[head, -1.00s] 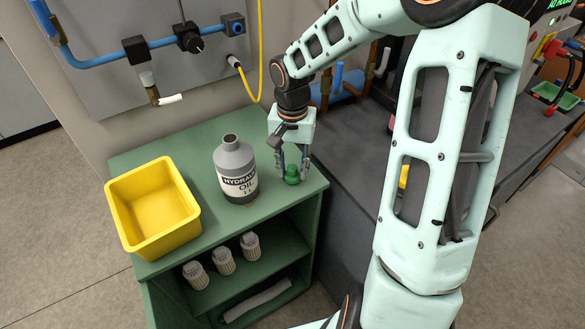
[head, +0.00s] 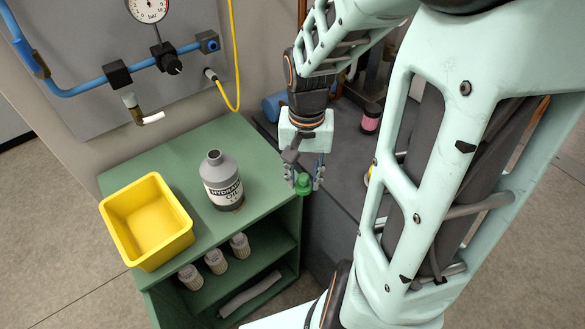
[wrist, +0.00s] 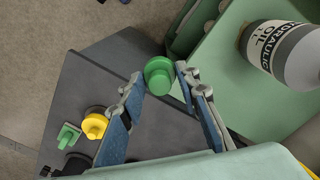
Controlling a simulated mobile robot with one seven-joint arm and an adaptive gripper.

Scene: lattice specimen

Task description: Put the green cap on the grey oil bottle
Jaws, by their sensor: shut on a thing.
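The grey oil bottle (head: 222,181) stands upright on the green cabinet top, its neck open and bare. It also shows at the right of the wrist view (wrist: 285,50). The green cap (head: 303,184) is between the fingertips of my gripper (head: 304,180), which is shut on it. In the wrist view the cap (wrist: 158,76) sits at the fingertips, its round knob facing the camera. My gripper is to the right of the bottle, apart from it, by the cabinet's right edge.
A yellow bin (head: 148,222) stands left of the bottle on the green cabinet (head: 262,165). Several pale filters (head: 216,261) stand on the shelf below. A gauge panel with a blue pipe (head: 85,85) is behind. A dark grey bench (head: 345,150) lies to the right.

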